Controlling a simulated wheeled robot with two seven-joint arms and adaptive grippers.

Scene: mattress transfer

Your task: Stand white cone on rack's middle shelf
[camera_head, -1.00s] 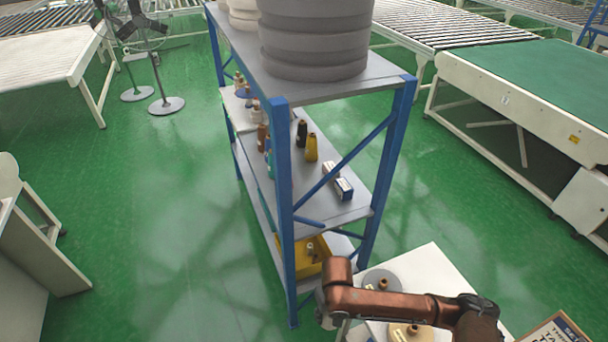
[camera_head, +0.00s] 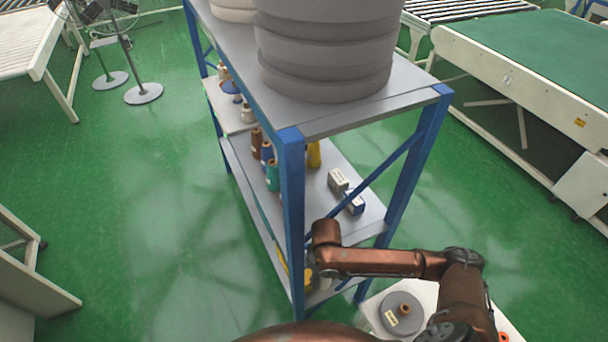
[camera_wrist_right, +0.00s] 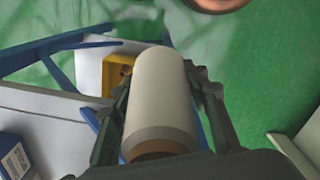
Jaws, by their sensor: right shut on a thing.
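The white cone (camera_wrist_right: 160,95) is between the fingers of my right gripper (camera_wrist_right: 161,82) in the right wrist view, with a grey band and brown end nearest the camera. The right gripper is shut on it. In the head view, my right gripper (camera_head: 312,278) hangs low beside the rack's near blue post; the cone cannot be made out there. The rack (camera_head: 291,200) has blue posts and grey shelves. Its middle shelf (camera_head: 312,202) holds brown, blue, teal and yellow cones and two small boxes. My left gripper is not in view.
Large grey round containers (camera_head: 325,50) stand on the top shelf. A yellow bin (camera_wrist_right: 117,75) is low on the rack. A diagonal blue brace crosses the rack's near end. A white stand with a grey disc (camera_head: 401,312) is at lower right.

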